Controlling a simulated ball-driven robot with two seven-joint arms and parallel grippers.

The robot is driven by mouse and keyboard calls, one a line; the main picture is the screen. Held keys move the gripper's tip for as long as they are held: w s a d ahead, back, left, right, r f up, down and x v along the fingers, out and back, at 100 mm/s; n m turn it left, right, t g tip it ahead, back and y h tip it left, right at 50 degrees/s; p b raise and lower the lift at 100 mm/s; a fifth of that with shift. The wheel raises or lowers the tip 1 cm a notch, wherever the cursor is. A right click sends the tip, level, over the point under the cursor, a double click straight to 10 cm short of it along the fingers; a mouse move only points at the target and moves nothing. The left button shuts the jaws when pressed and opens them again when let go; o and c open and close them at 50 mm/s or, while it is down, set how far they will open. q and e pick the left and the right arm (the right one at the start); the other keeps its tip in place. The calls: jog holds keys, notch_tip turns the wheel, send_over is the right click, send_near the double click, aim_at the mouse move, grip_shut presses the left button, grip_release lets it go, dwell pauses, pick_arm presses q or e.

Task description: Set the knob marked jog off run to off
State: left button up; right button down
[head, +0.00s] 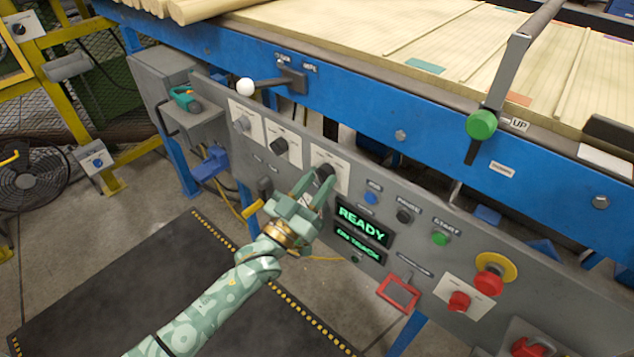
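Three rotary knobs on pale plates run along the grey control panel (408,204): a grey one (242,124), a dark one (280,145) and a black one (325,171). Their lettering is too small to read, so I cannot tell which is marked jog off run or where its pointer stands. My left gripper (317,183) is at the black knob, its two fingers spread apart with the tips close to the knob. Whether they touch it I cannot tell. The fingers cover the lower part of that knob's plate. My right gripper is not in view.
Right of my gripper are a green READY display (362,226), blue, black and green (440,238) buttons, and a red emergency button (489,281) on yellow. A white-balled lever (246,87) sticks out above the knobs. A dark mat (150,290) lies on the floor.

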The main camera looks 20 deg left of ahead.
pick_arm(q)
jog(key=shift+m+h, duration=0.3)
jog(key=shift+m, duration=0.2)
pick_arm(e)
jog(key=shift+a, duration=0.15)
pick_arm(q)
jog(key=m+g+h, duration=0.1)
jog(key=m+h, duration=0.1)
jog(key=m, duration=0.1)
jog(key=shift+a+m+p, duration=0.15)
jog(key=shift+m+p, duration=0.25)
jog(key=m, duration=0.1)
jog(key=m+g+h, duration=0.1)
jog(key=m, duration=0.1)
jog(key=shift+w+a+r+m+h+p, duration=0.1)
jog(key=shift+m+h+p, duration=0.2)
jog(key=shift+a+m+g+h+p, duration=0.1)
jog(key=shift+m+g+h+p, duration=0.4)
jog(key=shift+m, duration=1.4)
jog(key=shift+m+g, duration=0.3)
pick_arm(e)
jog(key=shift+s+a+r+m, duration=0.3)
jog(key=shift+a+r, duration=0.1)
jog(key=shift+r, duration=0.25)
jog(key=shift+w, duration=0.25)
pick_arm(q)
jog(key=o, duration=1)
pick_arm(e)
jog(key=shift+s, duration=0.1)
